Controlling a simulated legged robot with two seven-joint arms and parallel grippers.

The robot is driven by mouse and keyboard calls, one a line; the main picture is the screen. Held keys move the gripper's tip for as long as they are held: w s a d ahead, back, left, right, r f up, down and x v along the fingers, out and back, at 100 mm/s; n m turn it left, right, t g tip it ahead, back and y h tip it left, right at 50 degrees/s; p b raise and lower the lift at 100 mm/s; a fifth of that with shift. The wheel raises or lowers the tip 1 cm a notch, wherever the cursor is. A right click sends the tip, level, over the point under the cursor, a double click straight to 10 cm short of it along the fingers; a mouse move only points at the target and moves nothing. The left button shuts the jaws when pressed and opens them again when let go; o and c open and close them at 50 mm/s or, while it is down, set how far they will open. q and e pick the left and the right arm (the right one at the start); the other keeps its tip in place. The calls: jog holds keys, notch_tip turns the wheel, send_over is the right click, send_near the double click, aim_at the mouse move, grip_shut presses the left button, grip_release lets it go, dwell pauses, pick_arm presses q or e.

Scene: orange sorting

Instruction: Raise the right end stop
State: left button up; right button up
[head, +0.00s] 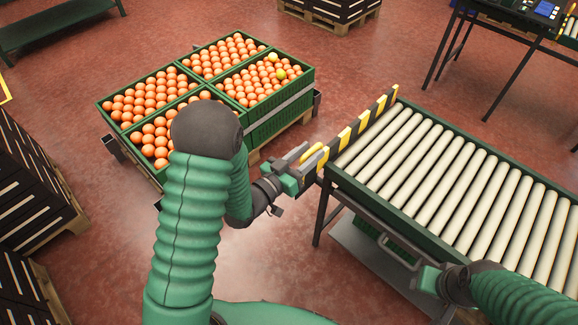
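A black-and-yellow striped end stop (365,122) stands along the left end of the roller conveyor (440,175). It rises above the roller tops. A yellow bar (315,155) shows at its near left side. My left gripper (307,164) is at this bar, with its grey fingers close around or beside it. I cannot tell whether they grip it. My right gripper (400,252) is low at the conveyor's near side, partly dark against the frame. Its finger opening is unclear. No second end stop is in view.
Green crates of oranges (265,115) stand on a pallet left of the conveyor. Two yellowish fruits lie in the right crate. Stacked dark crates (30,195) line the left edge. A dark table frame (470,45) is at the upper right. Red floor between is clear.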

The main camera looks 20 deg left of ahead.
pick_arm(q)
jog(key=v, duration=0.5)
jog(key=shift+a, duration=0.1)
jog(key=p, duration=0.7)
send_near(301, 159)
jog(key=s, duration=0.2)
jog(key=shift+s+a, duration=0.2)
jog(key=shift+a, duration=0.15)
